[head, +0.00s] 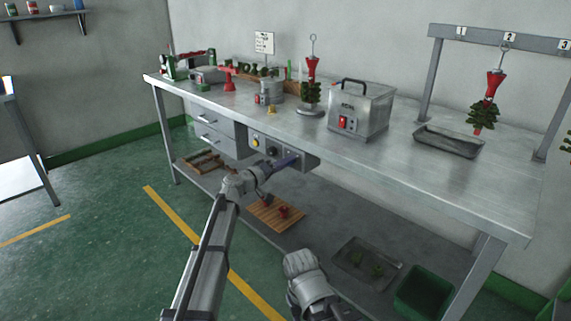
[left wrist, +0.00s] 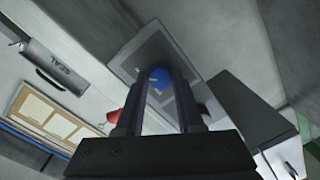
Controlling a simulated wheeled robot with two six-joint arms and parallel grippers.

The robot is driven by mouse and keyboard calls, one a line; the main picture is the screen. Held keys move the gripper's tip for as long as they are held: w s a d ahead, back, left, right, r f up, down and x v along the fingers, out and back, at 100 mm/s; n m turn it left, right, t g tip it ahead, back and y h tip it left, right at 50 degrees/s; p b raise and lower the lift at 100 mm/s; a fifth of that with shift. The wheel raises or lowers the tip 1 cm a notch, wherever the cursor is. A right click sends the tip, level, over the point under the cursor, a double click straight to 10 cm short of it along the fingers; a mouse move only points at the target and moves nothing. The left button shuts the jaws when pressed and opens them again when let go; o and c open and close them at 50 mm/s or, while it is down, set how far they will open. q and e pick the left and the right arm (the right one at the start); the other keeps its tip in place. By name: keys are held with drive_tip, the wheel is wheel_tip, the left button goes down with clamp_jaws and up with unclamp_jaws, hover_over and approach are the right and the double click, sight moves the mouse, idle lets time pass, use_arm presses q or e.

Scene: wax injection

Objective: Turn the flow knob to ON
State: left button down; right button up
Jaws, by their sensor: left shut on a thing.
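My left gripper (head: 289,161) reaches the grey control panel (head: 313,161) under the workbench's front edge. In the left wrist view my left gripper (left wrist: 160,85) has its two dark fingers shut on a blue round knob (left wrist: 160,76). The knob sits in front of a grey plate (left wrist: 150,46). Its turn position and any ON marking cannot be read. In the head view the gripper hides this knob. A yellow knob (head: 255,142) and a dark knob (head: 272,151) show on the panel to the left.
Drawers (head: 215,138) adjoin the panel. A wooden board (head: 275,215) lies on the lower shelf.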

use_arm(q)
drive_tip(key=shift+s, duration=0.1)
drive_tip(key=c, duration=0.5)
unclamp_jaws()
drive_tip(key=shift+c, duration=0.2)
drive_tip(key=v, duration=0.7)
drive_tip(key=shift+s+a, duration=0.25)
drive_tip(key=shift+a, duration=0.05)
drive_tip(key=shift+s, duration=0.1)
